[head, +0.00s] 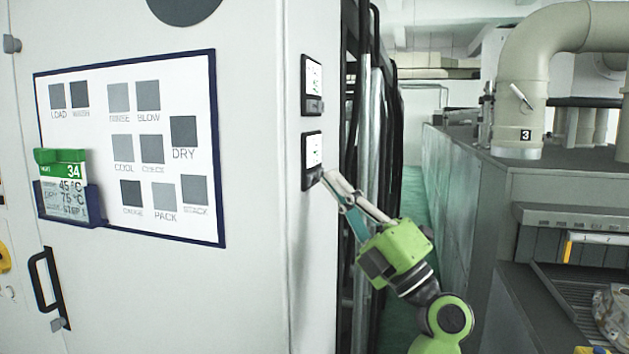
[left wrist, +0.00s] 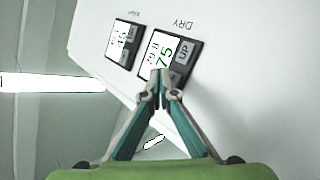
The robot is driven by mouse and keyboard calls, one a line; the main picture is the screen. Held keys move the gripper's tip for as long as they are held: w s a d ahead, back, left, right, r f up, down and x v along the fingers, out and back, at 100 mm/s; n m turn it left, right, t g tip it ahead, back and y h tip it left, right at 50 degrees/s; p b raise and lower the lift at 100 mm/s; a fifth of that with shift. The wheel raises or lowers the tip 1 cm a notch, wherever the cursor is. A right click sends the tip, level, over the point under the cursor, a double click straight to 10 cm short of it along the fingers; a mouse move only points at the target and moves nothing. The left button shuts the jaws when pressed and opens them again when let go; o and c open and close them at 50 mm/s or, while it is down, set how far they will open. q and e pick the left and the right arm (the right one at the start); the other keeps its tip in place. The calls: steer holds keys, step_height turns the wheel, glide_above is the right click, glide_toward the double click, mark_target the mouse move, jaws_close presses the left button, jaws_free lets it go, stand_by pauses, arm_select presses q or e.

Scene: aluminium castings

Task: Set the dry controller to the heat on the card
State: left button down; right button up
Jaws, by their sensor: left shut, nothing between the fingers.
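The card (head: 70,188) is in a blue holder on the cabinet front, under a green strip marked 34. It reads 45 °C, then 75 °C on the line that looks labelled DRY. The dry controller (head: 313,160) is the lower black-framed panel on the cabinet side. In the left wrist view the dry controller (left wrist: 183,52), under the DRY label, shows large green digits that look like 75, and an UP button. My left gripper (left wrist: 160,75) is shut and empty, its tips in front of the panel's lower part. Contact cannot be told. My right gripper is out of view.
A second controller (head: 313,85) is above the dry one; its green digits look like 45 in the left wrist view. Pipes and black cables run close behind the cabinet edge. A grey machine (head: 575,190) stands to the right, across a narrow green-floored aisle.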

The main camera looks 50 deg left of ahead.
arm_select(q)
steer(key=w+d, duration=0.1)
steer(key=d, duration=0.2)
steer(key=w+d+b, duration=0.1)
steer(key=shift+w+d, duration=0.15)
steer(key=shift+w, duration=0.15)
stand_by(1.0)
